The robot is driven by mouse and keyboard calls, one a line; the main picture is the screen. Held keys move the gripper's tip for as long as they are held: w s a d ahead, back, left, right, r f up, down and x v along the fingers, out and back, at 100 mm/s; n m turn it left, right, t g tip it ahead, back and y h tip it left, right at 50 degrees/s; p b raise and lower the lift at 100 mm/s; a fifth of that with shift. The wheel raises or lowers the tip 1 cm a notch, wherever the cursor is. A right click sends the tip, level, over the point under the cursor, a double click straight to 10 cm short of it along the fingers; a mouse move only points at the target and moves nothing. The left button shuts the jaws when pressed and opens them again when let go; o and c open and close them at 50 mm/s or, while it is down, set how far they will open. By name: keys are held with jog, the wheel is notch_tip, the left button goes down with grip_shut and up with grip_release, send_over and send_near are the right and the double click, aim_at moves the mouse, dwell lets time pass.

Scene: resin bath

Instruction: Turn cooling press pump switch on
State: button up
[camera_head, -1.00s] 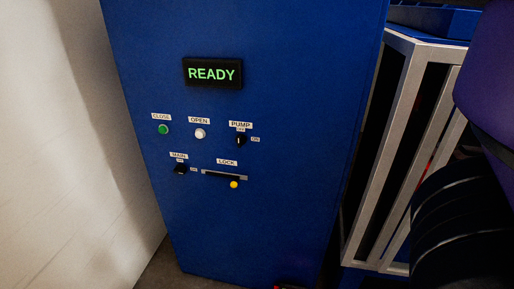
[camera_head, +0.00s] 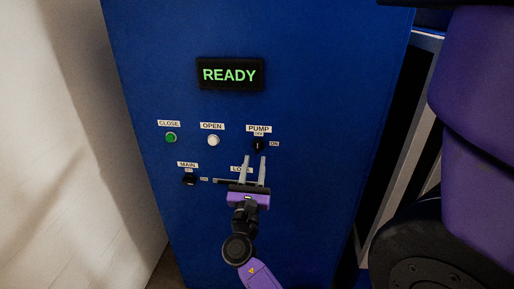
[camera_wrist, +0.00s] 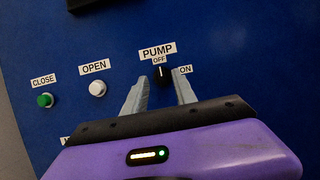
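The pump switch (camera_head: 258,145) is a small black rotary knob under the PUMP label on the blue panel. In the wrist view the pump switch (camera_wrist: 162,72) has its white mark pointing up toward OFF; ON is printed to its right. My gripper (camera_head: 254,158) is open, its two grey fingers pointing at the panel just below the knob in the head view. In the wrist view the fingertips of my gripper (camera_wrist: 161,76) appear on either side of the knob. I cannot tell whether they touch it.
A READY display (camera_head: 229,74) is lit green above. A green CLOSE button (camera_head: 171,137) and a white OPEN button (camera_head: 213,140) sit left of the pump switch. The MAIN switch (camera_head: 190,180) is below. My gripper partly covers the LOCK slot (camera_head: 225,181). A pale wall (camera_head: 60,150) stands left.

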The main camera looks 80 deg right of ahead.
aim_at(257, 145)
jog(key=p+x, duration=0.1)
jog(key=x, duration=0.4)
jog(key=shift+d+r, duration=0.1)
jog(key=shift+p+x, duration=0.35)
jog(key=shift+x, duration=0.5)
grip_shut()
